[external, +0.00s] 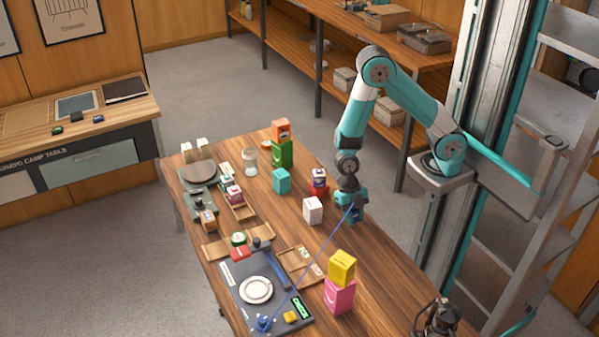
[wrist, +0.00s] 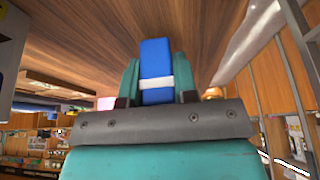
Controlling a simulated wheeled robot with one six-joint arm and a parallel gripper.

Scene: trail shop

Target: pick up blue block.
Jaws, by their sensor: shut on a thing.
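The blue block (wrist: 156,56) with a white band is between the two fingers of my gripper (wrist: 157,82) in the wrist view, which is shut on it. In the external view my gripper (external: 351,200) points down near the right edge of the wooden table (external: 385,268). A little of the blue block (external: 355,215) shows under it there, mostly hidden by the fingers. I cannot tell whether the block touches the table.
A white box (external: 313,210) and a red block with a small box on it (external: 319,188) stand close left of my gripper. A yellow block (external: 342,267) sits on a pink block (external: 339,296) nearer the front. A thin blue line runs from the dark scale (external: 234,290) towards my gripper.

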